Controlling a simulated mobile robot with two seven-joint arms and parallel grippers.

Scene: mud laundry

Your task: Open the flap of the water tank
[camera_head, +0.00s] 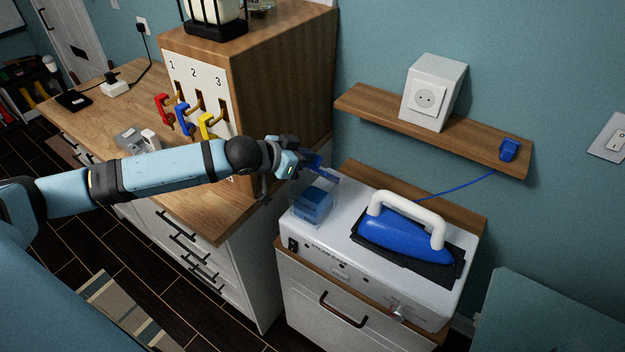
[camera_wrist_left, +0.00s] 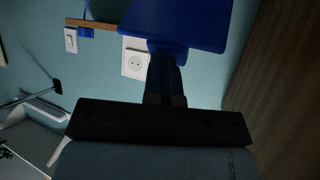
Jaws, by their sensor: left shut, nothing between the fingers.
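The steam iron station (camera_head: 350,262) stands on a white cabinet. Its translucent blue water tank (camera_head: 312,206) is at the station's left end. My left gripper (camera_head: 318,165) is above and just behind the tank, shut and empty. Blue parts show at its tip; I cannot tell from the head view whether a raised flap is among them. In the left wrist view a broad dark blue panel (camera_wrist_left: 185,20) fills the top, beyond the narrow shut fingers; whether they touch is unclear. My right gripper is not in view.
A blue iron (camera_head: 390,238) with a white handle rests on the station, right of the tank. A wooden shelf (camera_head: 450,132) with a white socket box (camera_head: 432,92) is on the wall behind. A wooden box (camera_head: 275,90) with coloured levers stands left on the counter.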

